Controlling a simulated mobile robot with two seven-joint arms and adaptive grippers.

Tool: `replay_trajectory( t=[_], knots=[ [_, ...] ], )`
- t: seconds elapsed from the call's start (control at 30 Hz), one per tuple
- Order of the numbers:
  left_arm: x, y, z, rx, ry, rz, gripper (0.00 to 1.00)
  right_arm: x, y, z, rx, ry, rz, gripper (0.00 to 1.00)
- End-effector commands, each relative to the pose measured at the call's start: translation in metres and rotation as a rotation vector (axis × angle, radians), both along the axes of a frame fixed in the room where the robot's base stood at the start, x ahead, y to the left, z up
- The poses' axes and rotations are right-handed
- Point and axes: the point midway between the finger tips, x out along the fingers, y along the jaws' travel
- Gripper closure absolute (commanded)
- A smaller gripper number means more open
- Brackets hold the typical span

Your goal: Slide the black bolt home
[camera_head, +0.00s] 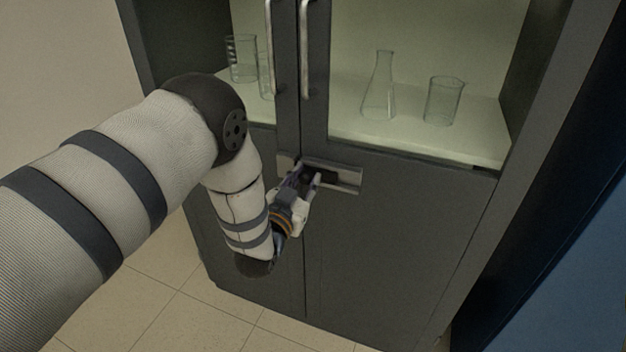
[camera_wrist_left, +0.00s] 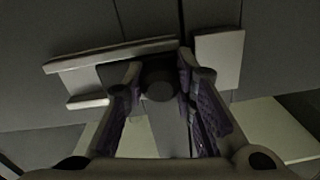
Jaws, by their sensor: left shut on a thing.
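The black bolt sits in a pale guide rail (camera_head: 348,187) on the right door of the grey cabinet, just below the glass. In the left wrist view its dark round knob (camera_wrist_left: 159,84) is between my left gripper's fingertips (camera_wrist_left: 160,77), and the rail (camera_wrist_left: 110,54) is behind. My left gripper (camera_head: 307,176) is shut on the knob; in the head view it covers most of the bolt. A pale catch plate (camera_wrist_left: 218,58) is on the other door, across the door seam from the rail. The finger hides whether the bolt reaches it. My right gripper is not in view.
Two upright metal door handles (camera_head: 306,50) stand above the rail. Behind the glass are a flask (camera_head: 379,92) and beakers (camera_head: 444,102) on a shelf. Tiled floor (camera_head: 180,318) shows in front of the cabinet. A blue surface (camera_head: 575,270) is at the right.

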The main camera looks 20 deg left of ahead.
Motion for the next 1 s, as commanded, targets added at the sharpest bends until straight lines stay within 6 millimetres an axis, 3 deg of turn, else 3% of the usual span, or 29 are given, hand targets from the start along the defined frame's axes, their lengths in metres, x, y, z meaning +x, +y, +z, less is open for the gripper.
replay_trajectory(
  t=[0.07, 0.1, 0.17, 0.53, 0.8, 1.0],
  knots=[
    [0.0, 0.005, 0.0, 0.003, 0.001, 0.013, 1.0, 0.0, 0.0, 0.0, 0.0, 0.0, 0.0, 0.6],
    [0.0, 0.006, 0.0, 0.003, 0.001, 0.014, 0.69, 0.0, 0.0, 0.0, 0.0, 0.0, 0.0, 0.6],
    [0.0, 0.005, 0.0, 0.003, 0.001, 0.013, 0.55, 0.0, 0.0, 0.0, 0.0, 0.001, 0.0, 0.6],
    [-0.008, 0.003, -0.001, 0.002, 0.003, 0.009, 0.54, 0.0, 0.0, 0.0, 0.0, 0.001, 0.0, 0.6],
    [-0.078, 0.003, -0.001, 0.002, 0.007, 0.009, 0.54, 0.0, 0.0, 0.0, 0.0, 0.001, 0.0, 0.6],
    [-0.114, 0.004, -0.001, 0.002, 0.003, 0.011, 0.54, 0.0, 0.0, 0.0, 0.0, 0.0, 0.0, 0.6]
  ],
)
